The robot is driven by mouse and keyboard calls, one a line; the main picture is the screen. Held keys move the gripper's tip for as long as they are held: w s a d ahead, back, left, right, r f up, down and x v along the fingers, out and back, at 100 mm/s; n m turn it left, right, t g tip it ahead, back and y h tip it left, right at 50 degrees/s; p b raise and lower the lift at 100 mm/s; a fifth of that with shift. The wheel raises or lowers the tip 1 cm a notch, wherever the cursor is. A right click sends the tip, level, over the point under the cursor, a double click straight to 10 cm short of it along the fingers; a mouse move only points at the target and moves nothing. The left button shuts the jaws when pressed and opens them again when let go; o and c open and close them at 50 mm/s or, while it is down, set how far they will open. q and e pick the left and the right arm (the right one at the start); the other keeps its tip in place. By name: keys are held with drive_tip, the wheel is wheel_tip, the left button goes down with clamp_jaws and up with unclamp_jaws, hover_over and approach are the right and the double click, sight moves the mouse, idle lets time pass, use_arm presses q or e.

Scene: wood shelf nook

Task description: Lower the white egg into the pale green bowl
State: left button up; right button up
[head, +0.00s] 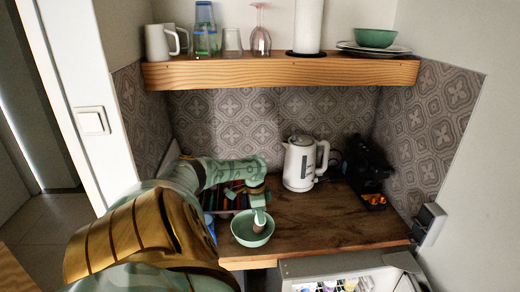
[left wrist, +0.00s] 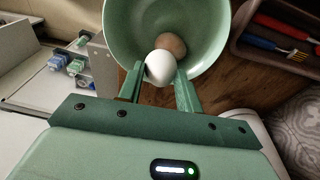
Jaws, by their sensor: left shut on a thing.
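The pale green bowl (head: 239,231) stands on the wooden counter near its front edge. In the left wrist view the bowl (left wrist: 128,30) fills the top of the picture. My left gripper (head: 259,222) reaches down at the bowl. Its fingers (left wrist: 160,82) are shut on the white egg (left wrist: 160,66), which appears over the near side of the bowl. A brown egg (left wrist: 172,43) lies inside the bowl, just beyond the white egg and partly covered by it. My right gripper is out of view.
A white kettle (head: 300,164) stands behind and right of the bowl. A tray (left wrist: 275,38) of colored utensils is beside the bowl. A black machine (head: 368,160) is at the back right. An open appliance (head: 345,268) with several items lies below the counter.

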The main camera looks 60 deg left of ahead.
use_arm(q)
drive_tip(key=shift+f+b, duration=0.35)
drive_tip(key=shift+f, duration=0.15)
drive_tip(key=o, duration=1.1)
drive_tip(key=shift+c, duration=0.2)
wheel_tip(320, 180, up, 16)
drive_tip(key=s+p, duration=0.2)
drive_tip(key=p, duration=0.1)
drive_tip(key=shift+a+p, duration=0.35)
